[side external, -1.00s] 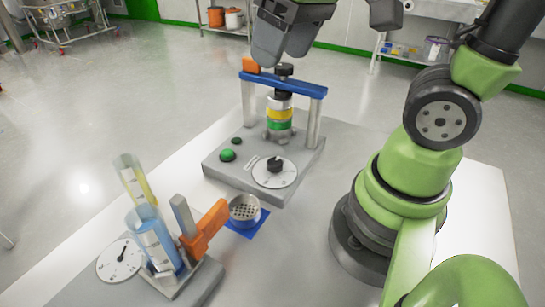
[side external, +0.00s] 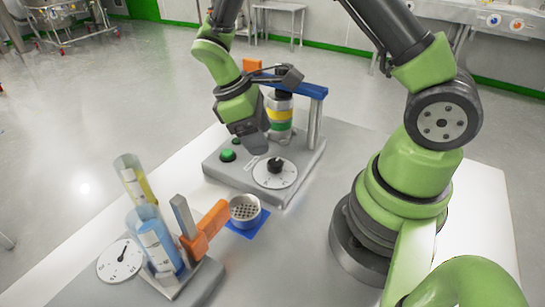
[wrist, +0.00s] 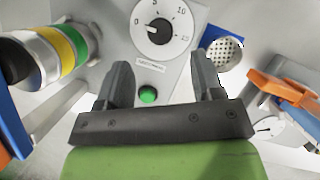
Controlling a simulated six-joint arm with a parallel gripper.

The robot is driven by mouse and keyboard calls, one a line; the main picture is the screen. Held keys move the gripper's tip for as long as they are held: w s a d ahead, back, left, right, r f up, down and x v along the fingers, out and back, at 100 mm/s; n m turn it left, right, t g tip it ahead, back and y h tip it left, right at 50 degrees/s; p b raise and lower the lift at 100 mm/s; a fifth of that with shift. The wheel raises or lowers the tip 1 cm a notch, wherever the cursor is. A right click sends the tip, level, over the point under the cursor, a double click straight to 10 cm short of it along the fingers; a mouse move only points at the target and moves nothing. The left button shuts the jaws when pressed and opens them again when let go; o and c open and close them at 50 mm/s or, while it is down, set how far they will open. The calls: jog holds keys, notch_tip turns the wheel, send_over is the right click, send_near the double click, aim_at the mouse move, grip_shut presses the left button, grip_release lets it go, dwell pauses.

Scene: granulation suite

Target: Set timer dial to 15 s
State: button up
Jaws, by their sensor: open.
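The timer dial is a white disc with a black knob (side external: 275,166), on the front of the grey machine base. My gripper (side external: 258,146) is above the base, left of and behind the dial in the side view. In the wrist view the jaws of my gripper (wrist: 162,68) are apart and empty. The dial lies beyond the fingertips, and nothing is between them and the knob.
Green buttons (side external: 227,155) sit beside the dial. The machine's blue crossbar (side external: 308,88) and its stack with yellow and green rings (side external: 280,114) stand behind. A perforated cup (side external: 245,212) on a blue pad, an orange clamp (side external: 207,228) and cylinders (side external: 155,242) are front left.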

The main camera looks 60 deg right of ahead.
aim_at(274, 162)
jog(key=x, duration=0.6)
jog(key=shift+s+f, duration=0.15)
jog(key=shift+f, duration=0.25)
jog(key=shift+c, duration=0.2)
jog(key=c, duration=0.9)
